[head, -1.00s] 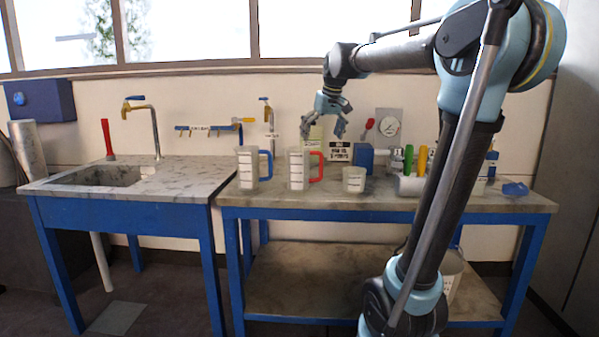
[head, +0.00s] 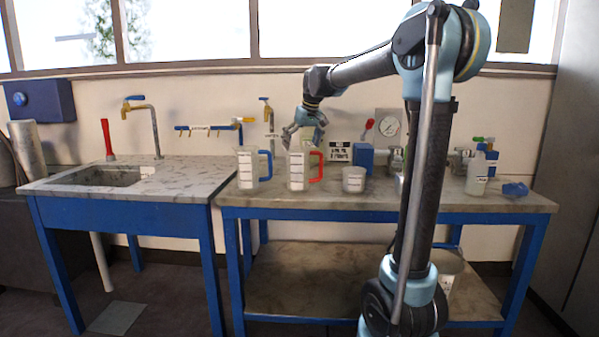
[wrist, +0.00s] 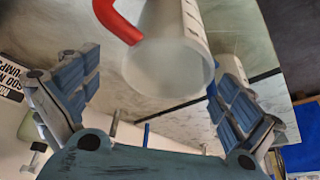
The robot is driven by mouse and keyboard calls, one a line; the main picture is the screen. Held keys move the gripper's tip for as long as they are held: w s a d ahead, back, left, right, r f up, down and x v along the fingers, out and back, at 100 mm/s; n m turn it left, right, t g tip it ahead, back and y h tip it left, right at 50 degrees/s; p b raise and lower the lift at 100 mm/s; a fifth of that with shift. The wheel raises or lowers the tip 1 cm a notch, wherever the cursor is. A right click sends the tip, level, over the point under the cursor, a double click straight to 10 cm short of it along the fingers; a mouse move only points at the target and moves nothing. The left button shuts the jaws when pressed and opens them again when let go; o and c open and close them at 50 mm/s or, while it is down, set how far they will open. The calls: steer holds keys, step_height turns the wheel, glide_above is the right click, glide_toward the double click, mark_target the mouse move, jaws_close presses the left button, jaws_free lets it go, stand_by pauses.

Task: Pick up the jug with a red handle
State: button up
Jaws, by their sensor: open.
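The jug with a red handle (head: 297,173) stands upright on the bench, whitish with measuring marks, its handle on the right. My gripper (head: 304,136) is open and empty, just above the jug's top in the head view. In the wrist view the jug (wrist: 172,50) shows between the spread fingers of my gripper (wrist: 155,75), with its rim towards me and the red handle (wrist: 117,20) at the top left. I cannot tell whether a finger touches the rim.
A jug with a blue handle (head: 247,170) stands close on the left, and a small handleless cup (head: 353,180) on the right. A blue box (head: 363,157) and a white bottle (head: 477,174) stand farther right. The sink table (head: 130,190) is at the left.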

mark_target(296, 160)
steer(key=shift+s+x, duration=0.2)
steer(key=shift+x, duration=1.7)
steer(key=shift+s+x, duration=0.15)
steer(key=shift+x, duration=1.75)
steer(key=shift+a, duration=0.15)
steer(key=c, duration=1.1)
